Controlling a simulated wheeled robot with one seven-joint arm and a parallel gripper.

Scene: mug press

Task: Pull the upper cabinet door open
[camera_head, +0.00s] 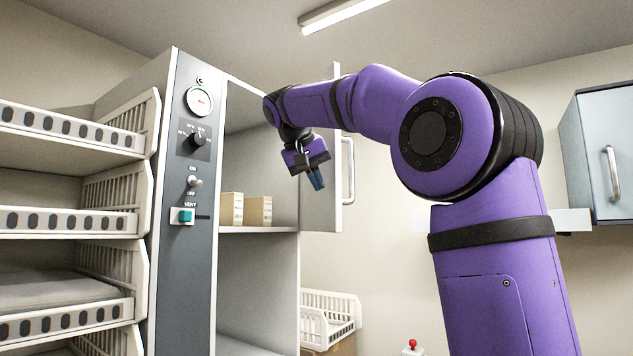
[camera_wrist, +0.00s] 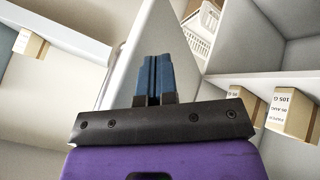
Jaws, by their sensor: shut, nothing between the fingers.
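The tall cabinet's upper door (camera_head: 320,190) stands swung open, roughly edge-on, with a vertical bar handle (camera_head: 348,170) on its outer face. In the wrist view the door (camera_wrist: 165,35) is a pale panel behind my fingers. The upper compartment (camera_head: 262,160) is open to view. My gripper (camera_head: 317,180) hangs in front of the door's inner face, on the compartment side and away from the handle. Its blue fingers (camera_wrist: 155,80) are shut together and empty. I cannot tell whether they touch the door.
Two small cardboard boxes (camera_head: 245,210) stand on the cabinet shelf (camera_head: 258,229). A grey control panel (camera_head: 188,240) borders the cabinet's left side, beside racks of white trays (camera_head: 65,222). A wall cabinet (camera_head: 597,150) with a shut door hangs at right. A white basket (camera_head: 330,318) sits below.

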